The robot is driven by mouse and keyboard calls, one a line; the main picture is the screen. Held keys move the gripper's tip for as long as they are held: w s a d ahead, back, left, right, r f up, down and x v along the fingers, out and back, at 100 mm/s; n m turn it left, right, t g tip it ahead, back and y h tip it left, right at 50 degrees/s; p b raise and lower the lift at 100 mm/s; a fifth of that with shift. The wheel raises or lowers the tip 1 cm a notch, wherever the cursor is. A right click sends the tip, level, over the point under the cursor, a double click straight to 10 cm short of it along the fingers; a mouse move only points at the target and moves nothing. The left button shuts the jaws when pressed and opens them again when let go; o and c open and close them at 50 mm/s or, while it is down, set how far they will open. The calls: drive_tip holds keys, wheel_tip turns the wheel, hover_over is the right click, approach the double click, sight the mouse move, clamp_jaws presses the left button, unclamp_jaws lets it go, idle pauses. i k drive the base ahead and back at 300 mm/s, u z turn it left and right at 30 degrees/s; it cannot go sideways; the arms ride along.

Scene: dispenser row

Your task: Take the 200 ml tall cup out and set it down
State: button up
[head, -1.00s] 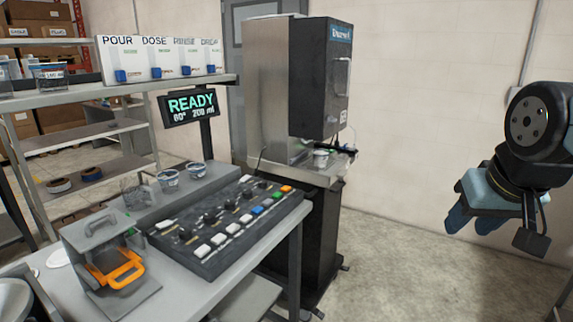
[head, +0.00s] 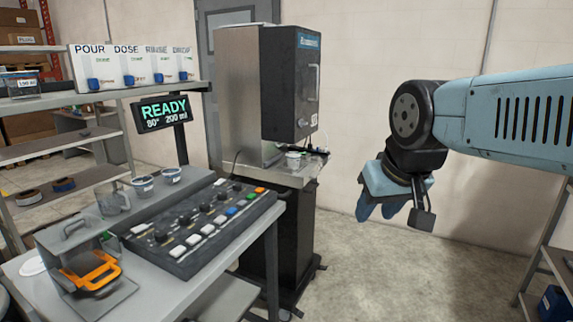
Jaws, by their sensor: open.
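A small pale cup (head: 293,160) stands on the ledge of the dispenser (head: 292,80), under its dark front housing. I cannot read any size on this cup.
A lit display (head: 163,112) reads READY, 80° and 200 ml. A button panel (head: 200,225) and a stand with an orange handle (head: 92,272) occupy the bench. A shelf rack (head: 548,260) stands at the right edge. Floor between dispenser and rack is clear.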

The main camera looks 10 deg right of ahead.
sight(292, 159)
drive_tip(key=u, duration=0.05)
drive_tip(key=i, duration=1)
drive_tip(key=z, duration=0.1)
